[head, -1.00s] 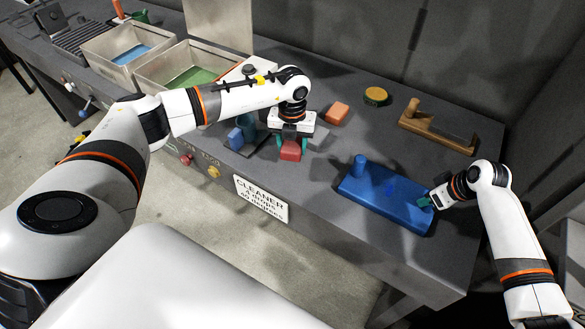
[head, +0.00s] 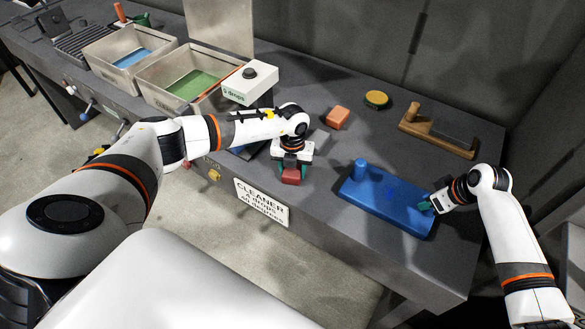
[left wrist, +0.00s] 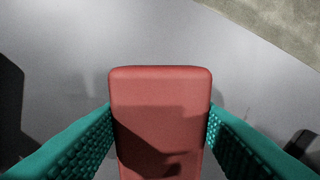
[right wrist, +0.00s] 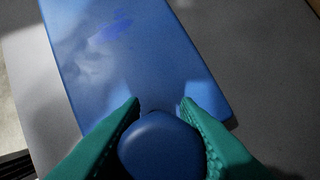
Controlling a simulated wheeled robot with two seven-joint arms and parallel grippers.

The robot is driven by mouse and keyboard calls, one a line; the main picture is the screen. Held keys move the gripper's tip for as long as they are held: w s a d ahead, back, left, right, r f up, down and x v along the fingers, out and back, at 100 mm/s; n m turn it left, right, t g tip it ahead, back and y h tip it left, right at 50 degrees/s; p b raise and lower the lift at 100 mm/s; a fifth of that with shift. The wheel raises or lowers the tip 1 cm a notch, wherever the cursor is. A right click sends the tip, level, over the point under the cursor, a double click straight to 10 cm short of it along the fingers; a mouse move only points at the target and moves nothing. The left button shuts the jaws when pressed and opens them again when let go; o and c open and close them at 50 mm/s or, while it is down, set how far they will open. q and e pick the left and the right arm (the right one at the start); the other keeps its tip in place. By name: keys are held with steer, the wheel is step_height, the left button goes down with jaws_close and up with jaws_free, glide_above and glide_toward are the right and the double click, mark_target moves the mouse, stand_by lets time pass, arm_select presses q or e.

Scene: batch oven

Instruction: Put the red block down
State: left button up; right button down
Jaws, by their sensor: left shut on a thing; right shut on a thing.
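My left gripper (head: 291,168) is shut on the red block (head: 291,176) near the front edge of the grey table, above the cleaner label. In the left wrist view the red block (left wrist: 160,120) sits between the two green fingers, with the grey surface behind it. I cannot tell whether its underside touches the table. My right gripper (head: 426,204) is shut on a blue knob (right wrist: 162,145) at the right end of the blue board (head: 385,200).
An orange block (head: 337,118), a round yellow-green piece (head: 376,98) and a wooden-handled tool (head: 438,133) lie behind. The blue board is close to the right of the red block. Metal bins (head: 190,80) and a white dispenser (head: 250,80) stand to the left.

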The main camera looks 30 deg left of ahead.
arm_select(q)
steer(key=o, duration=1.5)
steer(key=shift+f, duration=0.1)
step_height(320, 180, up, 12)
steer(key=shift+r, duration=0.2)
steer(key=shift+o, duration=0.3)
